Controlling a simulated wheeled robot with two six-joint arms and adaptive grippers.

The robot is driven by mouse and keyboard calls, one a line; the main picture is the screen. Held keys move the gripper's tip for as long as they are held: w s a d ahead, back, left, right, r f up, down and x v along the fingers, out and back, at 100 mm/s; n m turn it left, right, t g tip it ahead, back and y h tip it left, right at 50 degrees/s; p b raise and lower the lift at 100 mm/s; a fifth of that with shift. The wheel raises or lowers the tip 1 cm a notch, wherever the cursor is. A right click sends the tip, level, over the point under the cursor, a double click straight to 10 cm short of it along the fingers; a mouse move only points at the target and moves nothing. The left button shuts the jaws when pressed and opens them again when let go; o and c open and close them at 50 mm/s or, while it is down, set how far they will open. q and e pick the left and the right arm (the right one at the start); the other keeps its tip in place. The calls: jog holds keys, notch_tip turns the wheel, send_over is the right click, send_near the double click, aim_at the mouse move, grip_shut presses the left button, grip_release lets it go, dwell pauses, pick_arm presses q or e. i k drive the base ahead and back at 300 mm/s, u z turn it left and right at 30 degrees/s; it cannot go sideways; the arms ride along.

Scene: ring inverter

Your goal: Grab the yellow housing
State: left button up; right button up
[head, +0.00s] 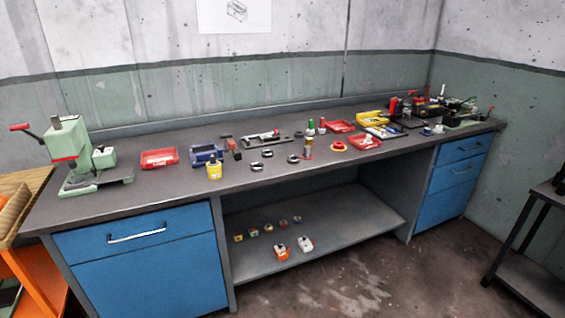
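I see several yellow things on the long dark workbench (105,205) and cannot tell for sure which is the yellow housing. A small upright yellow piece with a pale top (214,171) stands near the front edge, left of the middle. A wider, low yellow piece (371,118) lies farther back on the right. Neither of my grippers is in view, and nothing is seen held.
A green press (72,155) stands at the bench's left end. Red trays (159,158), a blue piece (206,155) and dark rings lie along the top. Small parts sit on the lower shelf (340,225). A dark table (540,250) stands at right. The floor in front is open.

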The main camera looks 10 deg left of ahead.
aim_at(214, 172)
jog(key=z, duration=0.75)
jog(key=i, duration=2)
jog(key=u, duration=1.2)
jog(key=i, duration=0.6)
jog(key=u, duration=0.65)
